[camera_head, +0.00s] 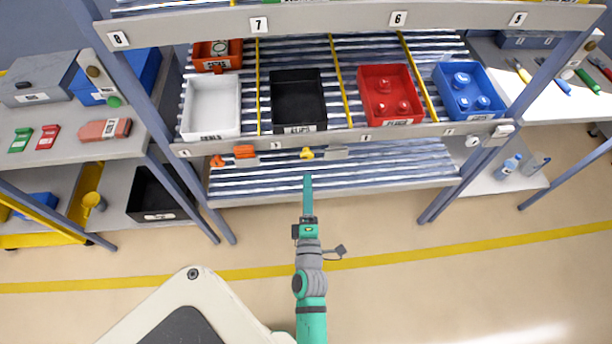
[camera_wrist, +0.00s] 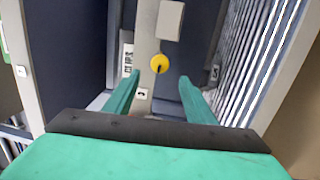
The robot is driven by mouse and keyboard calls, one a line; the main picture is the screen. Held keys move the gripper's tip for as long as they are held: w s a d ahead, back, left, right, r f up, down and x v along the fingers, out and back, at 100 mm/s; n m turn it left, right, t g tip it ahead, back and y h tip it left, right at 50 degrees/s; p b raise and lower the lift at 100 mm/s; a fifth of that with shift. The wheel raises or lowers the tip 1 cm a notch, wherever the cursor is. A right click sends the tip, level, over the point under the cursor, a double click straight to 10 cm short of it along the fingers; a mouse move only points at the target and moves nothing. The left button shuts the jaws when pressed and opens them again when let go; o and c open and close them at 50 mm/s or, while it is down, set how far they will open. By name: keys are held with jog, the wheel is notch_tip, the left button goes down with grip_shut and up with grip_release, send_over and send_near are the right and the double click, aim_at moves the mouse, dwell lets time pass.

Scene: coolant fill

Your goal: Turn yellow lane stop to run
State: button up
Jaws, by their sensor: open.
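The yellow lane stop (camera_head: 307,153) is on the front rail of the rack, below the black bin (camera_head: 298,98). In the wrist view the yellow lane stop (camera_wrist: 159,63) looks like a round knob with a small dark mark. I cannot tell its setting. My gripper (camera_head: 308,176) points at the rail from the front, just short of the yellow stop. In the wrist view my gripper (camera_wrist: 163,76) is open and empty. Its two green fingers stand to either side of the knob's line, and the knob appears just beyond the fingertips, apart from them.
Orange stops (camera_head: 244,151) sit left on the same rail (camera_head: 400,137); a grey block (camera_head: 336,152) sits just right of the yellow one. White (camera_head: 212,105), red (camera_head: 390,95) and blue (camera_head: 468,90) bins stand in other lanes. The floor before the rack is clear.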

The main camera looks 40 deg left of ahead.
jog(key=shift+v, duration=1.1)
jog(key=s+d+f+m+t+h, duration=0.1)
jog(key=s+d+m+h, duration=0.15)
jog(key=d, duration=0.35)
jog(key=s+d+m+h, duration=0.1)
jog(key=d+m, duration=0.3)
jog(key=d, duration=0.2)
jog(key=s+d+f+m+t+h, duration=0.1)
jog(key=d+m+h, duration=0.1)
jog(key=d+m, duration=0.35)
jog(key=s+d+r+m+h, duration=0.2)
jog(key=s+d+m+h, duration=0.2)
jog(key=s+d+m, duration=0.2)
jog(key=s+d+r+m+h, duration=0.3)
jog(key=s+d+m, duration=0.3)
jog(key=m, duration=0.3)
jog(key=shift+s+h, duration=0.55)
jog(key=shift+s, duration=0.35)
